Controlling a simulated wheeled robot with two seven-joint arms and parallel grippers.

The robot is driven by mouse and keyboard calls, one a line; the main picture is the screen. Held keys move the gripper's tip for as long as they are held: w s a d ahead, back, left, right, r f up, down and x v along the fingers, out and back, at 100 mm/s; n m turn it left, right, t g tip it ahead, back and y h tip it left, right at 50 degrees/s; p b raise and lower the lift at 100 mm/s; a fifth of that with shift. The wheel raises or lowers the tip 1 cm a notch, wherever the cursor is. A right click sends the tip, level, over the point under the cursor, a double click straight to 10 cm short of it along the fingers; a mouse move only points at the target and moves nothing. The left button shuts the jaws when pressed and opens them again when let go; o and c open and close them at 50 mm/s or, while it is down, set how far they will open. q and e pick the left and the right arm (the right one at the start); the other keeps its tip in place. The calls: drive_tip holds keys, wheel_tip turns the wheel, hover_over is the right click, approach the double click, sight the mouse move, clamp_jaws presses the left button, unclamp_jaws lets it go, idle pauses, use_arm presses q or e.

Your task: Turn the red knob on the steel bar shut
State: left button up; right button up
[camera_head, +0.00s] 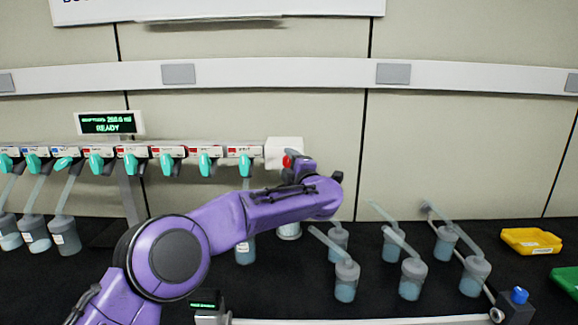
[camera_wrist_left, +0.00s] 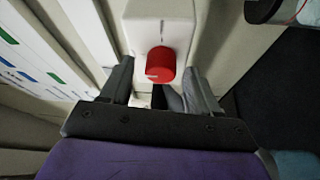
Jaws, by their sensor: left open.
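The red knob (camera_head: 288,161) sits on a white block (camera_head: 277,148) at the right end of the steel bar (camera_head: 218,143). In the left wrist view the red knob (camera_wrist_left: 160,64) shows close up, with a pale line on its face, on the white block (camera_wrist_left: 161,19). My left gripper (camera_head: 297,166) is at the knob, its arm reaching in from the lower left. In the wrist view its two open fingers (camera_wrist_left: 162,84) stand on either side of the knob, with gaps visible; contact cannot be told. My right gripper is not in view.
Several teal-handled valves (camera_head: 206,163) line the bar to the left, some with hanging flasks (camera_head: 65,236). Several loose flasks (camera_head: 411,278) stand on the black bench to the right, near a yellow tray (camera_head: 531,241).

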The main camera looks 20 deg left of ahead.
use_arm(q)
drive_tip(key=b+v, duration=0.4)
drive_tip(key=v, duration=0.6)
drive_tip(key=shift+s+d, duration=0.15)
drive_tip(key=shift+s, duration=0.05)
